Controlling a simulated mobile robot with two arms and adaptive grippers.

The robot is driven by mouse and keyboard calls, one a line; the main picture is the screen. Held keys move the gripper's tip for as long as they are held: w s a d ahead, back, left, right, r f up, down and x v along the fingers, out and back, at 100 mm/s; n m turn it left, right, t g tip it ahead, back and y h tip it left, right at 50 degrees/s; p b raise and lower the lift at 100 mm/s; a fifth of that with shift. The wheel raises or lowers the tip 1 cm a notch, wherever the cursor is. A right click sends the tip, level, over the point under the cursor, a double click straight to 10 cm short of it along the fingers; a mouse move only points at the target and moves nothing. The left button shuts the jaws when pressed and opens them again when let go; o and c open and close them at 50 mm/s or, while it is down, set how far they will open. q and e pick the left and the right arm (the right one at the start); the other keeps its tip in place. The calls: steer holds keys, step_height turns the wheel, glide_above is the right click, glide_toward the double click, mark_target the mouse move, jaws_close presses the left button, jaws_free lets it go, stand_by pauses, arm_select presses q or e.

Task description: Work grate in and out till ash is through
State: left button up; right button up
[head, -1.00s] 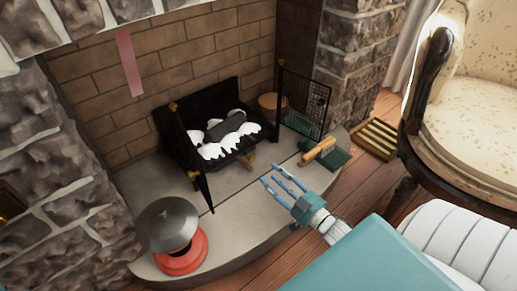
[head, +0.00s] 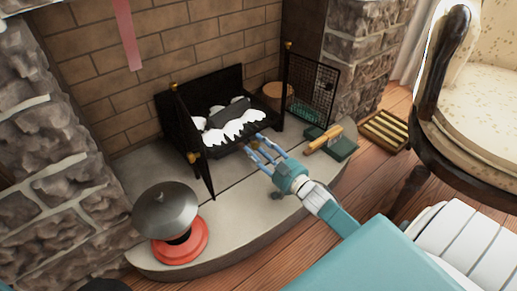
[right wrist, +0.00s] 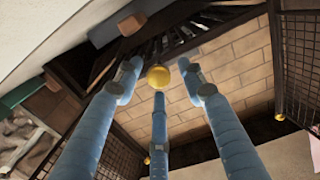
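The black grate (head: 236,82) stands in the brick fireplace, with white ash (head: 238,122) and a dark log-like piece (head: 230,110) in it. In the right wrist view, a round brass knob (right wrist: 158,77) shows just below the slatted grate bars (right wrist: 175,36). My right gripper (head: 253,148) is just in front of the grate's lower front. Its blue fingers (right wrist: 158,82) are spread open around the knob, and I cannot tell whether they touch it. How much ash lies under the grate is hidden. My left gripper is not in view.
Black mesh screens stand at both sides, the right one (head: 312,88) opened outward. A brush with a yellow handle (head: 324,138) lies on a green dustpan (head: 340,149) at right. A grey-domed red object (head: 180,243) stands at left on the hearth. An armchair (head: 478,95) stands at right.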

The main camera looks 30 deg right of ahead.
jaws_close()
steer(key=shift+w, duration=0.1)
